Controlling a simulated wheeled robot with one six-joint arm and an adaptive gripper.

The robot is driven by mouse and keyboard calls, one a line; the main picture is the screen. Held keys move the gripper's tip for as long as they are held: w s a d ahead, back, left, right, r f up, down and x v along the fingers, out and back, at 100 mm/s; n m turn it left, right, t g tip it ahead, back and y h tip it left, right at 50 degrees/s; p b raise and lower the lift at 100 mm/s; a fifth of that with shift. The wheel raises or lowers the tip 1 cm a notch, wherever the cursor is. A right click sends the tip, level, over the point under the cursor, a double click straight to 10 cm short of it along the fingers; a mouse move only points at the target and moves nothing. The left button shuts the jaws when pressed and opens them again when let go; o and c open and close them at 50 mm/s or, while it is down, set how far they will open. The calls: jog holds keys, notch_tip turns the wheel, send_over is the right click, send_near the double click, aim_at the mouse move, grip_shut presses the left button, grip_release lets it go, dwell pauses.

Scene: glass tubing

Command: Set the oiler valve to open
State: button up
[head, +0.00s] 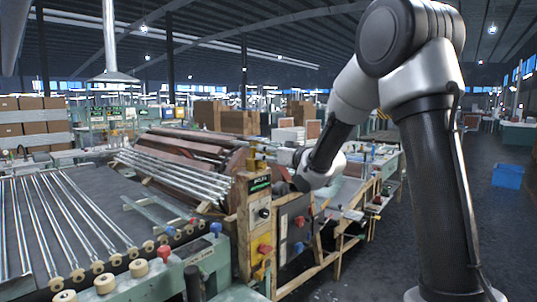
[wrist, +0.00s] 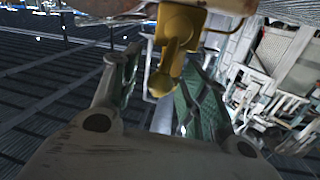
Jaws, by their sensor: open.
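The oiler valve is a yellow brass fitting (head: 256,156) on top of the control post in the head view. In the wrist view, a yellow brass body with a rounded knob and short stem (wrist: 179,40) shows at top centre. My gripper (wrist: 158,65) is open, with its two green-padded fingers spread on either side of the brass stem. I cannot tell whether either finger touches it. In the head view my wrist hides part of the area right of the fitting, and the valve's setting is too small to read.
The wooden control post (head: 256,225) carries a dark label, a black knob and a red knob. A roller table with glass tubes (head: 70,215) lies left. A brown drum (head: 195,155) stands behind. Open floor and a blue bin (head: 507,175) are at right.

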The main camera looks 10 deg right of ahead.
jog(key=v, duration=1.1)
jog(key=shift+s+d, duration=0.2)
jog(key=shift+s, duration=0.15)
